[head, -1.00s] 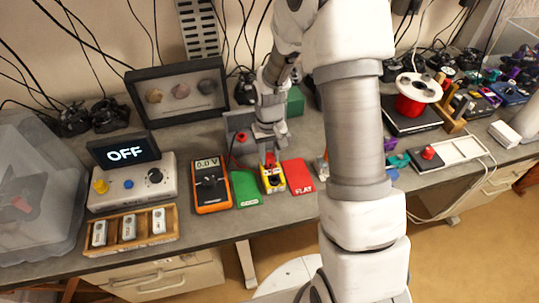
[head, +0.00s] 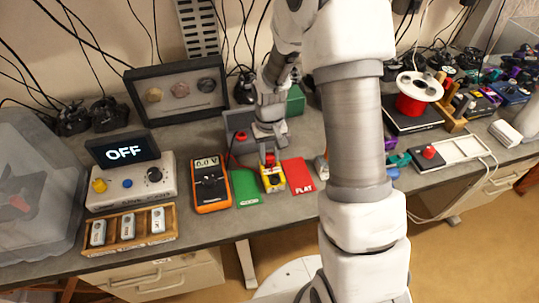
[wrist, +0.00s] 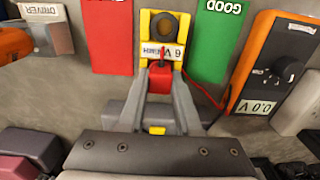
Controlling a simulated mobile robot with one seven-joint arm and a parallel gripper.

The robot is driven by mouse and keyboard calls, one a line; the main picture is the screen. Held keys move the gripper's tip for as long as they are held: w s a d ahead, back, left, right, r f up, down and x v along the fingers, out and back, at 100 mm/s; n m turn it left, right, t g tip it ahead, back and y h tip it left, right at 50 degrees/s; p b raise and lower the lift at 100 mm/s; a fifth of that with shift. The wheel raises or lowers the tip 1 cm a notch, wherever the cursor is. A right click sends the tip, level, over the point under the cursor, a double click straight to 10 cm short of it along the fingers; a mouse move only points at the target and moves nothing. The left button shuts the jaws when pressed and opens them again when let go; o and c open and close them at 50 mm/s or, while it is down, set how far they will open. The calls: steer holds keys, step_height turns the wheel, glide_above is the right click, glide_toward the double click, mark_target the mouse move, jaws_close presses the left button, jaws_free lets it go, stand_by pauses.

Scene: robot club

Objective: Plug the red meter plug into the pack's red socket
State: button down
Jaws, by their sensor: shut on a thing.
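The yellow battery pack (wrist: 186,25) with a white 6 V NiMH label lies flat on the bench between the green and red cards; it also shows in the head view (head: 273,183). A dark round socket or plug (wrist: 163,27) sits at its far end in the wrist view. My gripper (wrist: 161,80) is shut on the red meter plug (wrist: 160,78), right at the pack's near end by the label. The red socket is hidden, and I cannot tell whether the plug is in it. A red lead runs from the plug towards the orange multimeter (head: 210,186), which reads 0.0 V in the wrist view.
A green GOOD card (head: 245,190) and a red FLAT card (head: 298,175) flank the pack. A grey block (head: 238,122) stands behind my gripper. A wooden tray of cells (head: 130,246) and an OFF display unit (head: 125,152) are at the left.

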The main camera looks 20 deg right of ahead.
steer(key=c, duration=0.5)
jaws_free()
steer(key=shift+f, duration=0.1)
step_height(320, 180, up, 17)
steer(key=s+r+t, duration=0.2)
steer(key=s+r, duration=0.1)
steer(key=s, duration=0.3)
steer(key=s+r+t, duration=0.1)
steer(key=s+r, duration=0.3)
steer(key=s, duration=0.3)
steer(key=s+r+t, duration=0.2)
steer(key=s+r, duration=0.2)
steer(key=s, duration=0.3)
steer(key=shift+s+t, duration=0.25)
steer(key=shift+t, duration=0.05)
